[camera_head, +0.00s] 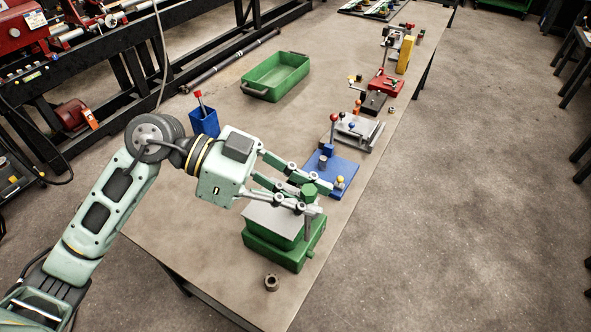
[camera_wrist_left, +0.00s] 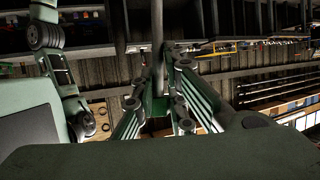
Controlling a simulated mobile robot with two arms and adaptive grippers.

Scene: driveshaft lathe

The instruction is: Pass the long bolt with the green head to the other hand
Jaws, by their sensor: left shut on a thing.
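My left gripper (camera_head: 309,197) is above the table and shut on the long bolt. The bolt's green hexagonal head (camera_head: 309,190) shows between and just above the fingertips, and part of its grey shank reaches down below them. In the left wrist view, the gripper (camera_wrist_left: 158,85) has its fingers on either side of the bolt, with the grey shank (camera_wrist_left: 158,35) running away from the green head. The fingers hide part of the bolt.
A green block with a grey top (camera_head: 272,258) stands just below the gripper, with a small nut (camera_head: 271,282) nearby. A blue fixture (camera_head: 345,172), a grey fixture (camera_head: 366,137), a blue holder (camera_head: 205,128) and a green tray (camera_head: 258,95) stand on the table. The table's middle is clear.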

